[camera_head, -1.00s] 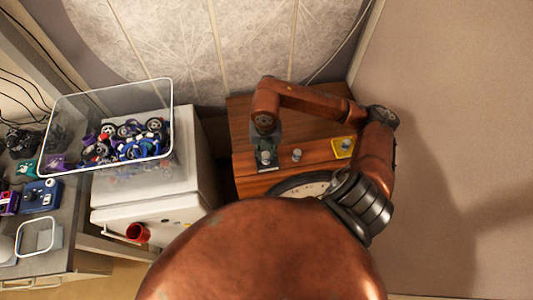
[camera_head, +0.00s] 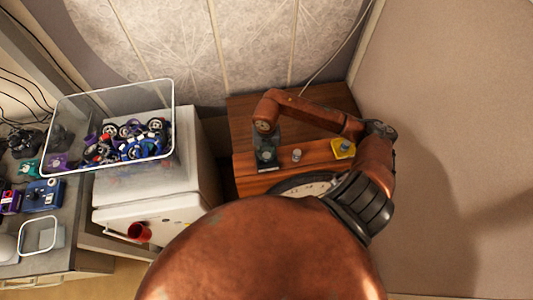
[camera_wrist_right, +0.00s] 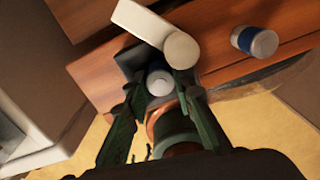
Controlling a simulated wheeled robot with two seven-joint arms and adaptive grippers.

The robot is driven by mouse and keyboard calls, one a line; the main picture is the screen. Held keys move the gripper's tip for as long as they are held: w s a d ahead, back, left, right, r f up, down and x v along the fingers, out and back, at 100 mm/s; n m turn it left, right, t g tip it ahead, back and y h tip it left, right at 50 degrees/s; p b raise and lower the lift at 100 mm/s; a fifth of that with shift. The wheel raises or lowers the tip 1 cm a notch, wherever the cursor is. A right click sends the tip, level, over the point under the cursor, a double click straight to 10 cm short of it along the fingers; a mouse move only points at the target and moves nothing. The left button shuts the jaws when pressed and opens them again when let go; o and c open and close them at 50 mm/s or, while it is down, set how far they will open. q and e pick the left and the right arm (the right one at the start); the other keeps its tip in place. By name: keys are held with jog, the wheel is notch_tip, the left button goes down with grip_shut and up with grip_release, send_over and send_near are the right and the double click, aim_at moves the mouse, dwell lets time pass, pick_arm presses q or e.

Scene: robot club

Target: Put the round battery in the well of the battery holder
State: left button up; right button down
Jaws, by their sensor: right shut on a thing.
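The round battery (camera_wrist_right: 158,83) shows as a silver-grey round top between the fingers of my right gripper (camera_wrist_right: 158,78) in the right wrist view. The gripper is shut on it. A dark block (camera_wrist_right: 135,58), which looks like the battery holder, lies right at the fingertips. In the head view my right gripper (camera_head: 266,148) is over this dark holder (camera_head: 268,165) on the wooden top. The well is hidden by the fingers and battery, so I cannot tell how deep the battery sits. My left gripper is not in view.
A silver-and-blue cylinder (camera_wrist_right: 254,41) stands right of the gripper, also in the head view (camera_head: 296,155). A yellow piece (camera_head: 343,149) with another cylinder is further right. A clear bin (camera_head: 110,125) stands left.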

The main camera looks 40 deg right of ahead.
aim_at(266, 155)
jog(key=shift+f, duration=0.15)
jog(key=c, duration=1.7)
grip_release()
jog(key=shift+o, duration=0.2)
notch_tip(266, 155, up, 12)
jog(key=b, duration=0.1)
jog(key=shift+r, duration=0.2)
jog(key=shift+a, duration=0.1)
